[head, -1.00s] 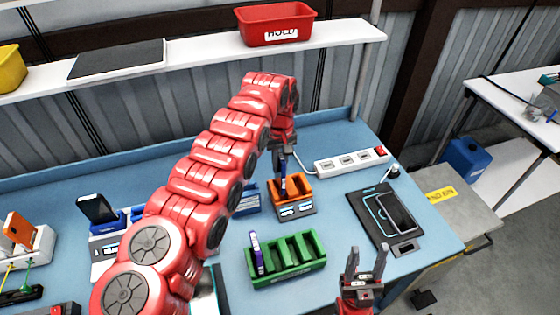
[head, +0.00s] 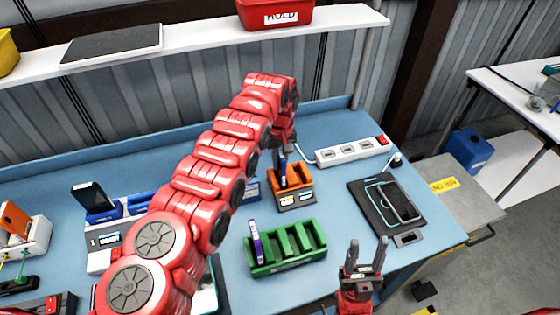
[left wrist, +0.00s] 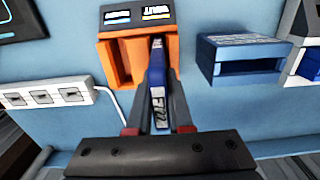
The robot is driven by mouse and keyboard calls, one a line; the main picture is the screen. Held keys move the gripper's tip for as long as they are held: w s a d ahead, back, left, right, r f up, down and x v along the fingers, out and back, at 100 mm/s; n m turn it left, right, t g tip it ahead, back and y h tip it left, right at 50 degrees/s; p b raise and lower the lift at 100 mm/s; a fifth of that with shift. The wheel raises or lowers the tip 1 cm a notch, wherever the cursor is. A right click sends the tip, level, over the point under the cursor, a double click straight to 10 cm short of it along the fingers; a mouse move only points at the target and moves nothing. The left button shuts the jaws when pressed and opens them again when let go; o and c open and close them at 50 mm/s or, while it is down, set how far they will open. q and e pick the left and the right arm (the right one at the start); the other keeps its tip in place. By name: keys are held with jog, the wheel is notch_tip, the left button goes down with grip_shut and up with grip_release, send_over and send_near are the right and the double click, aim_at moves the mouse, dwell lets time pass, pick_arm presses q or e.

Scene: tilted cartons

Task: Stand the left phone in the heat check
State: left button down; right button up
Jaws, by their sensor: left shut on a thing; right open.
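My left gripper (head: 284,153) is shut on a slim blue phone (head: 283,172) held upright at the left slot of the orange two-slot stand (head: 305,172). In the left wrist view the phone (left wrist: 158,90) sits between the fingers, its far end overlapping the slot of the orange stand (left wrist: 116,62). The stand has two small lit displays, one seeming to read WAIT. I cannot tell if the phone touches the slot's bottom. My right gripper (head: 366,256) is open and empty above the table's front, right of the green rack.
A green slotted rack (head: 290,268) holds a purple phone (head: 256,243). A dark pad (head: 378,222) with a phone (head: 401,203) lies right. A white power strip (head: 350,152) is behind. A black phone (head: 90,196) stands left. A blue holder (left wrist: 242,58) is beside the orange stand.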

pick_arm(q)
jog(key=shift+f, duration=0.25)
dwell(0.4)
dwell(0.3)
jog(key=c, duration=0.7)
grip_release()
jog(key=shift+c, duration=0.2)
jog(key=shift+r+b, duration=0.1)
jog(key=shift+b, duration=0.2)
jog(key=shift+r, duration=0.35)
notch_tip(320, 180, up, 8)
jog(key=shift+d+r+b, duration=0.1)
jog(key=shift+d+b, duration=0.05)
jog(key=shift+b, duration=0.8)
notch_tip(320, 180, up, 8)
jog(key=p, duration=0.8)
jog(key=shift+r+p, duration=0.2)
jog(key=shift+p, duration=0.15)
